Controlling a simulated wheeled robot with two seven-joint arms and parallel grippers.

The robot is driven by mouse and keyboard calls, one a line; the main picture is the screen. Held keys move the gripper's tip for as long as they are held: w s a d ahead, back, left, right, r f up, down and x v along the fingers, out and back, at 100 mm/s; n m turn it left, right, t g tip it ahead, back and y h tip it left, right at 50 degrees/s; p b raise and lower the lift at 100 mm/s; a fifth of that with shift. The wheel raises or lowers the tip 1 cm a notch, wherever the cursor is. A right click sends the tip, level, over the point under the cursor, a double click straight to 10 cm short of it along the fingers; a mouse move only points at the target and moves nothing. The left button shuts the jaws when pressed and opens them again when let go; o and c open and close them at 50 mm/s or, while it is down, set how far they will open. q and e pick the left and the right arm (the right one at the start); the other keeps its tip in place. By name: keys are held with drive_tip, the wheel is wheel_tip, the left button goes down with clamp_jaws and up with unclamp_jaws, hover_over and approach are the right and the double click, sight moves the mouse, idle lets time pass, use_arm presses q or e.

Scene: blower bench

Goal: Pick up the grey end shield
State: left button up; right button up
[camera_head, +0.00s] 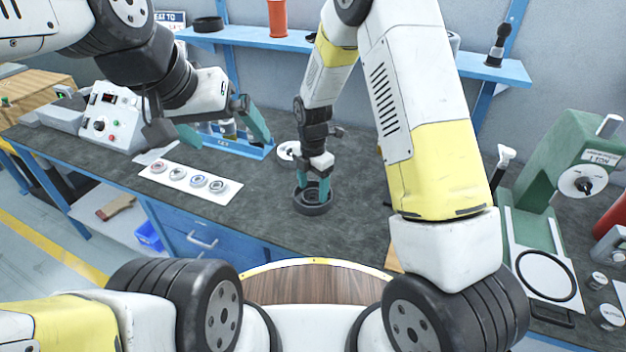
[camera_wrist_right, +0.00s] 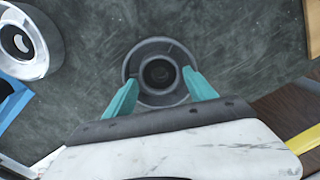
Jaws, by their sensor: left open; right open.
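The grey end shield (camera_head: 314,204) is a dark grey round part with a raised ring. It lies flat on the dark bench top, near the front edge. In the right wrist view the end shield (camera_wrist_right: 158,52) shows a round central opening, and the teal fingers of my right gripper (camera_wrist_right: 160,88) are on either side of its near part. In the head view my right gripper (camera_head: 318,186) points down at the end shield; whether it touches is not clear. My right gripper is open. My left gripper (camera_head: 222,134) is open and empty above the bench at the left.
A white strip (camera_head: 160,180) with several small round parts lies left of the end shield. A blue rack (camera_head: 245,148) and a white-rimmed round part (camera_head: 287,151) stand behind. A green press (camera_head: 555,175) is at the right. A control box (camera_head: 108,118) is at the left.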

sight(313, 198)
drive_tip(key=shift+f, duration=1.25)
drive_tip(key=c, duration=1.4)
drive_tip(key=shift+w, duration=0.1)
clamp_jaws()
drive_tip(key=shift+r, duration=0.2)
